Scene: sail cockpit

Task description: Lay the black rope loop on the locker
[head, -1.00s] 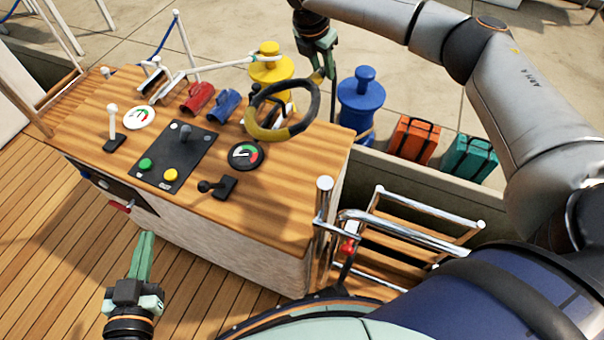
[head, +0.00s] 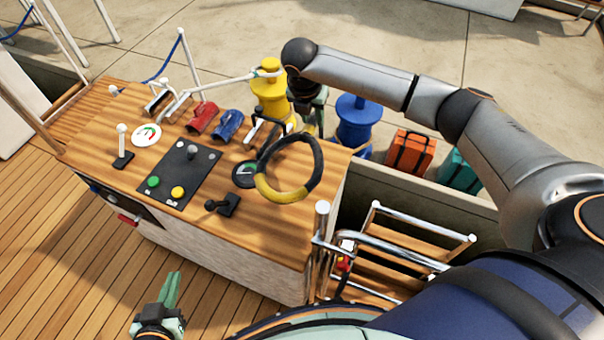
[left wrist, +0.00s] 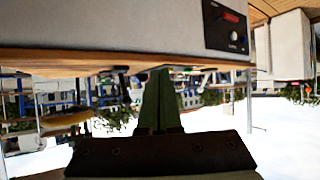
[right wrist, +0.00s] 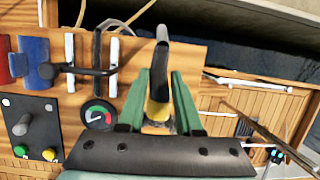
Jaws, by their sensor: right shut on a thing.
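The rope loop (head: 316,178) is black with a yellow stretch. My right gripper (head: 312,118) is shut on it, and the loop hangs tilted over the right part of the wooden locker top (head: 258,222). In the right wrist view the fingers (right wrist: 160,95) close around the loop (right wrist: 163,60), seen nearly edge-on. I cannot tell whether the loop touches the wood. My left gripper (head: 172,290) is shut and empty, low in front of the locker. Its closed fingers (left wrist: 158,100) also show in the left wrist view.
The locker top carries a black control panel (head: 183,172), a black lever (head: 222,206), a gauge (head: 243,174), and red (head: 202,118) and blue (head: 228,125) items. Bare wood lies at the near right. A chrome rail (head: 390,247) stands right of the locker; bollards (head: 355,125) stand behind.

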